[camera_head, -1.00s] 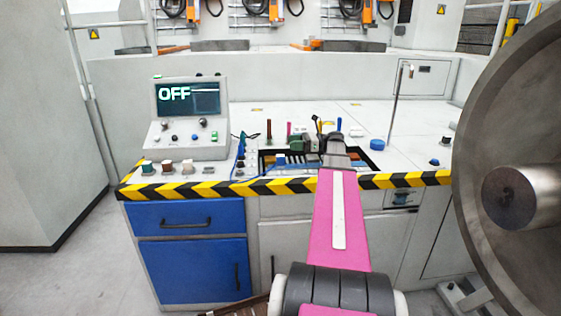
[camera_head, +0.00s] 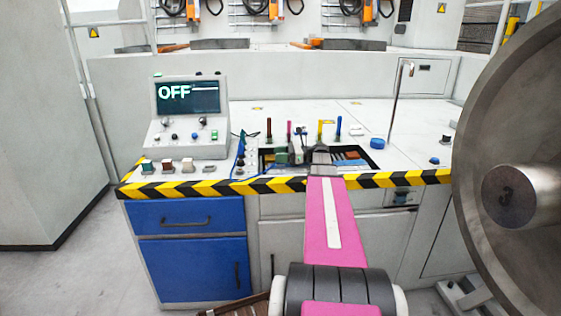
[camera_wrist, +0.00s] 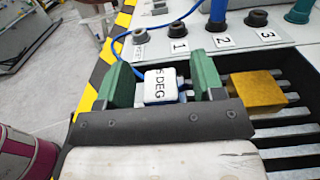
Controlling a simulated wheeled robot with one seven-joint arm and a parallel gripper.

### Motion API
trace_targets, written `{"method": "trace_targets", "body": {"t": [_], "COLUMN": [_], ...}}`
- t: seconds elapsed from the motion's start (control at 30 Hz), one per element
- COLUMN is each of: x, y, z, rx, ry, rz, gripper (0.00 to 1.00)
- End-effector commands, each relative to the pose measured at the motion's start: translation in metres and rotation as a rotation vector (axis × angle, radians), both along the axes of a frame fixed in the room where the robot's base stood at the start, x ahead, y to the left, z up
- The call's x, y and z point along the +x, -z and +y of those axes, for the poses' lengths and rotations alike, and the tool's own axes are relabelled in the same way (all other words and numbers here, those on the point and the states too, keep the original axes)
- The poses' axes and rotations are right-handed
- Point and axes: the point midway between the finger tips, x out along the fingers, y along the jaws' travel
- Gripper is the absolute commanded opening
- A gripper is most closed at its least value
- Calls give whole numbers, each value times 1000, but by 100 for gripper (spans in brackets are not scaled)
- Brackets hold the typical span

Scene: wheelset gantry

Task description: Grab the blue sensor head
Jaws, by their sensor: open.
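The sensor head (camera_wrist: 160,87) shows in the wrist view as a small block with a white "5 DEG" label on top, blue sides and a blue cable (camera_wrist: 115,45) at its far side. My gripper (camera_wrist: 161,78) is open, with one green finger to the left of the block and one to the right. Small gaps show beside the block. Whether the fingers reach down along its sides is hard to tell. In the head view my gripper (camera_head: 289,154) is over the left part of the dark tray, and it hides the sensor head there.
A yellow-orange block (camera_wrist: 257,90) lies on the slatted tray (camera_wrist: 290,133), right of the right finger. Sockets labelled 1, 2 and 3 line the tray's far side. Several coloured upright handles stand behind the tray. A console reading "OFF" (camera_head: 188,98) is left. A large wheel (camera_head: 525,120) stands right.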

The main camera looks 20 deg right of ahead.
Motion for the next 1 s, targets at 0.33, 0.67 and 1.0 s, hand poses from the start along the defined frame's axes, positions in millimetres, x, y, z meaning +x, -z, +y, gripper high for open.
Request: {"method": "trace_targets", "body": {"t": [0.33, 0.67, 1.0], "x": [4, 4, 4], "y": [0, 0, -8], "z": [14, 14, 14], "rx": [0, 0, 0], "ry": [1, 0, 0], "rz": [0, 0, -1], "gripper": [62, 6, 6]}}
